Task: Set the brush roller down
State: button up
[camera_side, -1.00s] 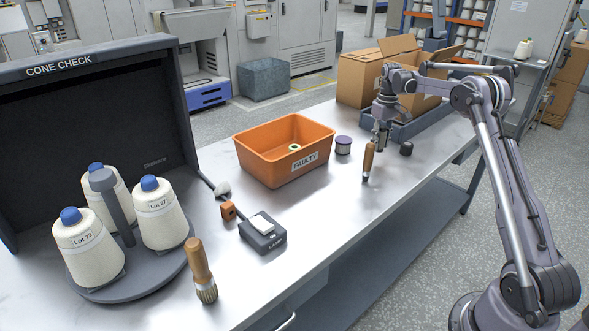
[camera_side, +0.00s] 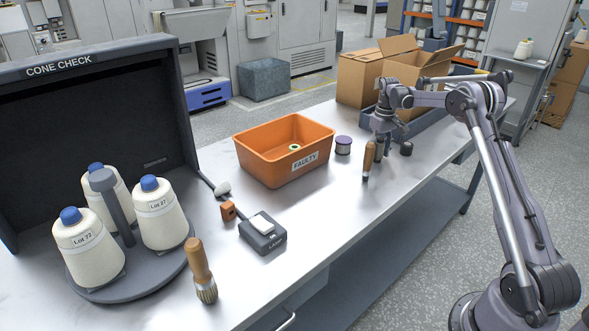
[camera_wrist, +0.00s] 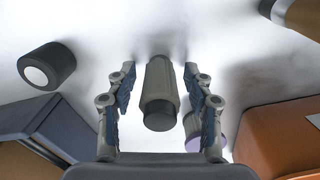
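The brush roller (camera_wrist: 161,88) is a grey-olive cylinder with a black end. In the wrist view it is between the two fingers of my gripper (camera_wrist: 160,88), with a clear gap on each side. It appears to stand upright on the bench. In the side view my gripper (camera_side: 383,138) is low over the bench, right beside a wooden-handled tool (camera_side: 368,158). The fingers are apart. The roller is small and mostly hidden there by the gripper, so its contact with the bench is hard to see.
A small dark cylinder (camera_side: 406,149) stands just right of the gripper. A purple-topped spool (camera_side: 343,146) and the orange FAULTY bin (camera_side: 268,167) are to the left. A blue-grey tray (camera_side: 432,122) is behind.

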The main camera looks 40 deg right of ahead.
notch_tip(320, 180, up, 12)
jog(key=shift+a+r, duration=0.1)
jog(key=shift+r, duration=0.1)
jog(key=s+a+r+n+t, duration=0.1)
jog(key=s+a+r, duration=0.15)
jog(key=a, duration=0.45)
jog(key=s+a+r+t+h, duration=0.1)
jog(key=a+r, duration=0.2)
jog(key=a, duration=0.4)
jog(key=s+a+r+n+t, duration=0.1)
jog(key=s+a+r, duration=0.15)
jog(key=a, duration=0.45)
jog(key=s+a+f+t, duration=0.2)
jog(key=s+a+f, duration=0.2)
jog(key=s+a, duration=0.3)
jog(key=s+a+f+n+t+y, duration=0.1)
jog(key=s+a+f+t, duration=0.1)
jog(key=s+a+f, duration=0.2)
jog(key=s+a, duration=0.3)
jog(key=s, duration=0.1)
jog(key=shift+s+a+f, duration=0.15)
jog(key=shift+a, duration=0.25)
